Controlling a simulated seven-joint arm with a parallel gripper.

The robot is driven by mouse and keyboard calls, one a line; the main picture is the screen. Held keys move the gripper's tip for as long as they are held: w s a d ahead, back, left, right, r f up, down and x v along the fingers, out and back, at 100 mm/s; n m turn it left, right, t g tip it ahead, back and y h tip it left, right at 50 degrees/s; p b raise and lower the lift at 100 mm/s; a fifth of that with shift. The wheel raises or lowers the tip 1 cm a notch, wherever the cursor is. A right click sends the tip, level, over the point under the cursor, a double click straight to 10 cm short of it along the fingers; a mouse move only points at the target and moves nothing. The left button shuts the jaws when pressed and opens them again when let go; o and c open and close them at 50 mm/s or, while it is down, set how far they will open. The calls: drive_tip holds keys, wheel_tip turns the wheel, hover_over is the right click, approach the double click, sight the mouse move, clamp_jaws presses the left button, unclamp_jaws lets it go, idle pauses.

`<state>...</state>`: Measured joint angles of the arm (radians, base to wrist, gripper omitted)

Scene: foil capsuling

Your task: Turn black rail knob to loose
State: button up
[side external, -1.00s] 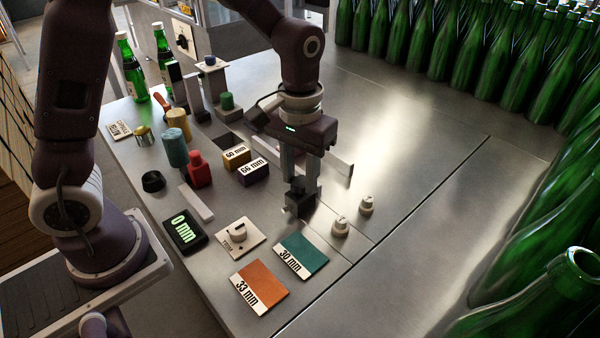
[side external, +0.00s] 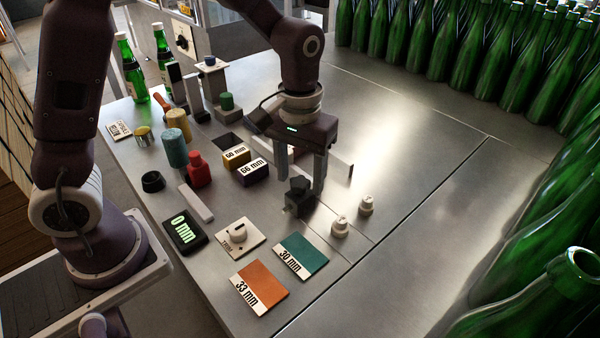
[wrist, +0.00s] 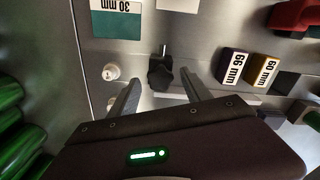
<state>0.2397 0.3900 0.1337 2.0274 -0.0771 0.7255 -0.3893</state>
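The black rail knob (side external: 298,192) sits on a dark block at the metal rail on the table, below my gripper. In the wrist view the black knob (wrist: 160,73) lies between and just beyond the fingertips, with a thin pin or slot pointing up the picture from it. My gripper (side external: 301,186) points down over the knob with its fingers spread to either side. In the wrist view my gripper (wrist: 160,77) shows a clear gap between the fingers, with nothing held. Whether a finger touches the knob cannot be told.
Two pale knobs (side external: 340,226) stand just right of the rail knob. The 66 mm block (side external: 254,173) stands left. Green bottles (side external: 520,70) line the back and right.

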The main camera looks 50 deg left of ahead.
sight(300, 181)
wheel_tip(300, 181, up, 7)
drive_tip(key=shift+r, duration=0.1)
idle(0.4)
drive_tip(key=s+a+r+m+t, duration=0.2)
drive_tip(key=s+r, duration=0.1)
drive_tip(key=s, duration=0.6)
drive_tip(key=s+a+r+m+t, duration=0.1)
drive_tip(key=s+a+r+t, duration=0.1)
drive_tip(key=s, duration=0.7)
drive_tip(key=shift+s+a+r+m+t, duration=0.15)
drive_tip(key=shift+a+r+m+t, duration=0.2)
drive_tip(key=shift+r+t, duration=0.45)
